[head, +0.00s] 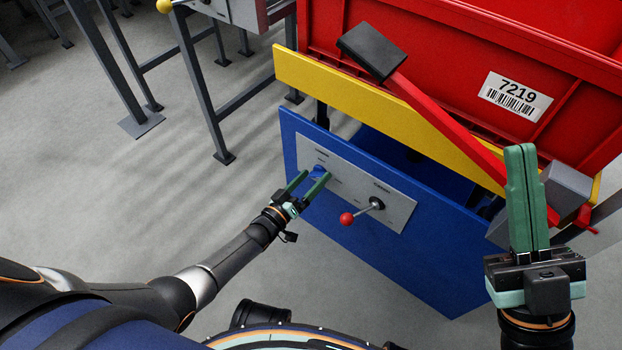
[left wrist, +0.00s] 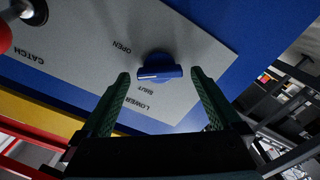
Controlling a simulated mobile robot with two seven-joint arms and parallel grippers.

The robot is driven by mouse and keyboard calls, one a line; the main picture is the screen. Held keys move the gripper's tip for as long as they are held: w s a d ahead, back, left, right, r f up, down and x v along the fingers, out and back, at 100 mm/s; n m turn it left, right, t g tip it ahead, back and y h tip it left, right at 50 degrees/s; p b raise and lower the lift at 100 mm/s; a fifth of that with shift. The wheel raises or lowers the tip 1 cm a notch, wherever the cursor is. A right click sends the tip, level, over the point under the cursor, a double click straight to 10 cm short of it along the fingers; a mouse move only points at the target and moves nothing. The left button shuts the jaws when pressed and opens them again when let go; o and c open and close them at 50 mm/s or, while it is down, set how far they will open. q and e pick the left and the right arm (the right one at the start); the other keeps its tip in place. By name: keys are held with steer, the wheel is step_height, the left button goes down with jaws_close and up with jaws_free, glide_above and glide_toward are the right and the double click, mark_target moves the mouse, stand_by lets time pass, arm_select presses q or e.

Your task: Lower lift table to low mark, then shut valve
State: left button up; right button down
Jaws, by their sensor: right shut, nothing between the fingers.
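The lift table has a yellow deck (head: 345,92) above a blue side plate (head: 440,255). A grey panel (head: 395,215) on the plate carries a blue valve knob (head: 318,170) and a red-balled lever (head: 346,218). In the left wrist view the knob (left wrist: 160,67) has a white line and sits near lettering reading OPEN, SHUT and LOWER. My left gripper (head: 314,176) is open, its fingertips at either side of the knob; contact cannot be told. My right gripper (head: 520,150) is shut and empty, pointing up at the right. I cannot make out a low mark.
A red bin (head: 420,45) labelled 7219 stands on the deck. A red bar (head: 445,120) with a black pad slants across its front. Grey metal frames (head: 195,80) stand at the upper left. The grey floor (head: 130,190) at left is clear.

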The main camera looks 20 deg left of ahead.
arm_select(q)
steer(key=c, duration=1.3)
steer(key=shift+s+m+b, duration=0.1)
steer(key=shift+m+b, duration=0.25)
steer(key=shift+m, duration=1.85)
steer(key=o, duration=1.4)
steer(key=p+v, duration=0.4)
steer(key=v, duration=0.8)
steer(key=shift+s, duration=0.2)
